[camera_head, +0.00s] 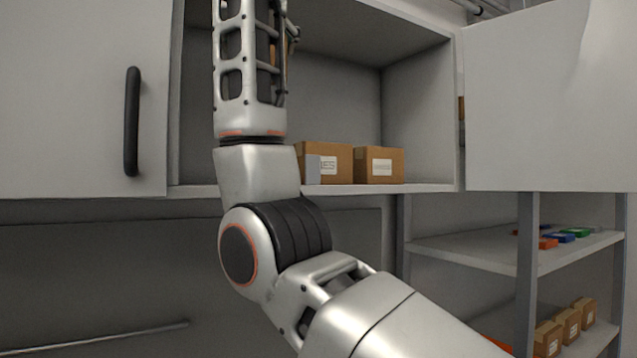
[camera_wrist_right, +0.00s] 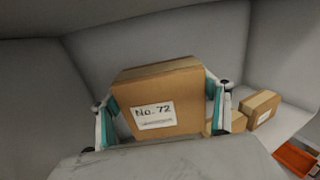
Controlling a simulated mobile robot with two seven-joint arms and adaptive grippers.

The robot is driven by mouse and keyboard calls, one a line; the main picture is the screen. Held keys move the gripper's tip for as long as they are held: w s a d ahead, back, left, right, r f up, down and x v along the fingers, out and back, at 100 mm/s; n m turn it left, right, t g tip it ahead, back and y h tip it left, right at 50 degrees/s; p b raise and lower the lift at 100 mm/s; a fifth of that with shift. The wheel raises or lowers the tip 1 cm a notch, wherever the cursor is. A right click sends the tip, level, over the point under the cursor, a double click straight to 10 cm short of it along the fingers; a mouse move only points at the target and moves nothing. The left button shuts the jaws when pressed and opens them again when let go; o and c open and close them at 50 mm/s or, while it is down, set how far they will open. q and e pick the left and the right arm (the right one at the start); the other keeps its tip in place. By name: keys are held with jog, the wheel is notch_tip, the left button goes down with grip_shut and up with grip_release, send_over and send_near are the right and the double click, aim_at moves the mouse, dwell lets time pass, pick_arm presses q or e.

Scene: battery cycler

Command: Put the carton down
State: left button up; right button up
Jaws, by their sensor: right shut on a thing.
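The carton (camera_wrist_right: 158,98) is a brown box with a white label reading "No. 72". My right gripper (camera_wrist_right: 163,108) is shut on it, one teal-padded finger on each side, inside a grey compartment in the right wrist view. In the head view my right arm rises in front of the open wall cabinet (camera_head: 420,188). The gripper end is at or beyond the top edge there, and a sliver of brown shows behind the arm. I cannot tell whether the carton touches any surface. My left gripper is not in view.
Two brown cartons (camera_head: 328,163) (camera_head: 380,165) stand on the cabinet floor right of my arm. A cabinet door (camera_head: 550,100) stands at right; another with a black handle (camera_head: 132,120) is at left. A rack shelf (camera_head: 480,250) is lower right. A red bin (camera_wrist_right: 296,158) shows below.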

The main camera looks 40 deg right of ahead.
notch_tip(320, 180, down, 20)
jog(key=b, duration=0.3)
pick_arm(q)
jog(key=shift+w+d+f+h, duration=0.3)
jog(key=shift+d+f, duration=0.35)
pick_arm(e)
jog(key=shift+s, duration=0.1)
jog(key=shift+f, duration=0.1)
jog(key=o, duration=1.1)
jog(key=shift+o, duration=0.7)
